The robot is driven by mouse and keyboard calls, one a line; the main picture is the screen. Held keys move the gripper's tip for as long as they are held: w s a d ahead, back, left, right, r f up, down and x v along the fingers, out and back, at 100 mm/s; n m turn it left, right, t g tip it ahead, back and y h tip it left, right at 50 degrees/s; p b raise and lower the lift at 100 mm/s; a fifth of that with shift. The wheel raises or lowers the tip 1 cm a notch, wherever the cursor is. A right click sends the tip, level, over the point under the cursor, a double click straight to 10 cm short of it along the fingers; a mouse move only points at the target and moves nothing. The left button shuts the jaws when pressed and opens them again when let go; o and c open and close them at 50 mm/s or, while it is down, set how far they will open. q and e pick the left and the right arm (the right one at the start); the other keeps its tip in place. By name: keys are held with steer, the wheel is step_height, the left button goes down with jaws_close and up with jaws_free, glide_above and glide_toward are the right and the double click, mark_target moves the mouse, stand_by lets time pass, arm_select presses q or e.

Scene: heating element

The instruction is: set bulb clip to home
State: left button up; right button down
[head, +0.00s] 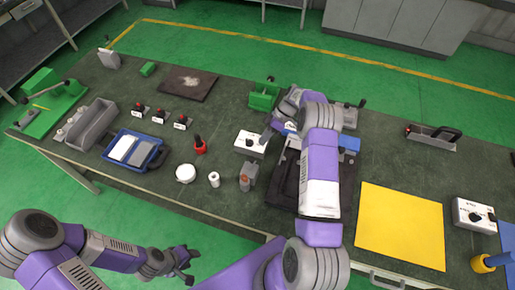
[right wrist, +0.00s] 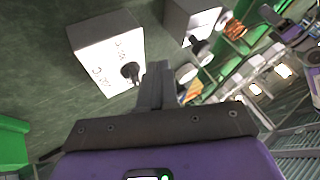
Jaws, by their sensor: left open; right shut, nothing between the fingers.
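A white box (head: 246,147) with a small black knob stands on the workbench, left of my right arm. In the right wrist view the white box (right wrist: 106,52) shows dark markings, too blurred to read, and its black knob (right wrist: 130,72) is close beside my fingertips. I cannot tell whether they touch. My right gripper (right wrist: 157,68) is shut with nothing between its fingers; in the head view it (head: 268,133) is at the box's right side, partly hidden by the arm. My left gripper (head: 186,270) is open and empty, off the bench's front edge.
A grey block with an orange part (head: 247,178) stands in front of the box. A green holder (head: 264,96) is behind it, and a black tray (head: 284,185) lies under my right arm. A red-topped piece (head: 200,146) and a yellow mat (head: 400,225) lie further out.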

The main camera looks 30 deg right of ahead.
mark_target(251, 162)
steer(key=shift+x, duration=1.15)
steer(key=shift+s+a+p, duration=0.15)
steer(key=shift+a+p, duration=0.25)
steer(key=shift+s+a+r+p, duration=0.2)
steer(key=shift+s+a+p, duration=0.45)
steer(key=shift+s+a, duration=0.5)
steer(key=shift+a, duration=0.15)
